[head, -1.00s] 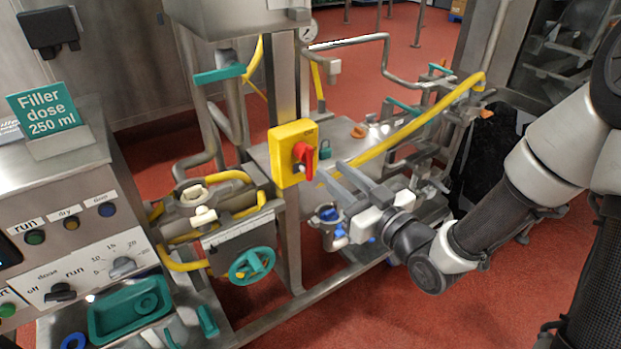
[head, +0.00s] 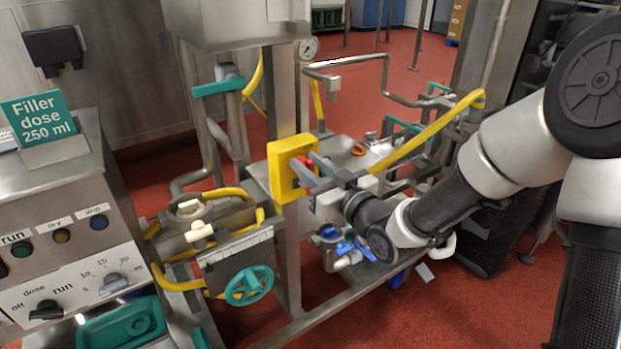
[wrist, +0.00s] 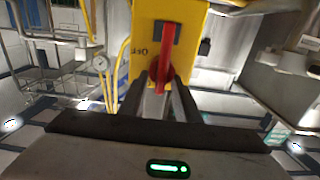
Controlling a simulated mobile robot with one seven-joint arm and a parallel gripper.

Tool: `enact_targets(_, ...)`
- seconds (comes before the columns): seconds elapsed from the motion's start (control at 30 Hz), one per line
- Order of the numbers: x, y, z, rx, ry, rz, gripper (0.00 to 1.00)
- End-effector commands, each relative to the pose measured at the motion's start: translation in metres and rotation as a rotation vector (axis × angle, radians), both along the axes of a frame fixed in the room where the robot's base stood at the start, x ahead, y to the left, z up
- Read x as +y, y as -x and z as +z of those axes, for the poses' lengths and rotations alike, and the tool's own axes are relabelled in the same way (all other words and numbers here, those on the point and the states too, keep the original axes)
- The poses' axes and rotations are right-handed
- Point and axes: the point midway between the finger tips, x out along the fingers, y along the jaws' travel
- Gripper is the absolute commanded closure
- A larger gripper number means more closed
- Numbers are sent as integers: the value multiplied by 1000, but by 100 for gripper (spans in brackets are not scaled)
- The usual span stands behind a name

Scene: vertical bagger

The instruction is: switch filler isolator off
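The filler isolator is a yellow box (head: 284,172) with a red handle (head: 308,162) on its front, fixed to a steel post in the middle of the head view. My gripper (head: 302,170) is at the front of the box, its fingers open on either side of the handle and hiding most of it. In the wrist view the red handle (wrist: 168,60) stands nearly upright on the yellow box (wrist: 190,45). Its lower end lies between the fingertips of my gripper (wrist: 163,85), with what looks like a gap beside it.
A control panel (head: 60,230) with buttons and knobs stands at the left. A teal handwheel (head: 249,286) is below the isolator. A yellow hose (head: 430,130) and steel pipes run behind my gripper. Red floor (head: 400,320) is open at the front right.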

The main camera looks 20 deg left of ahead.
Motion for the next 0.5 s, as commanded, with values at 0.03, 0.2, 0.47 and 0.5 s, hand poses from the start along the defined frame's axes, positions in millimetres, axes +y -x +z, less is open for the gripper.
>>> enact_targets(0.03,1,0,0,0,0,0,70)
enact_targets(0.2,0,0,0,0,0,0,70)
enact_targets(0.47,0,0,0,2,-1,0,94)
enact_targets(0.5,0,-1,0,10,-7,0,94)
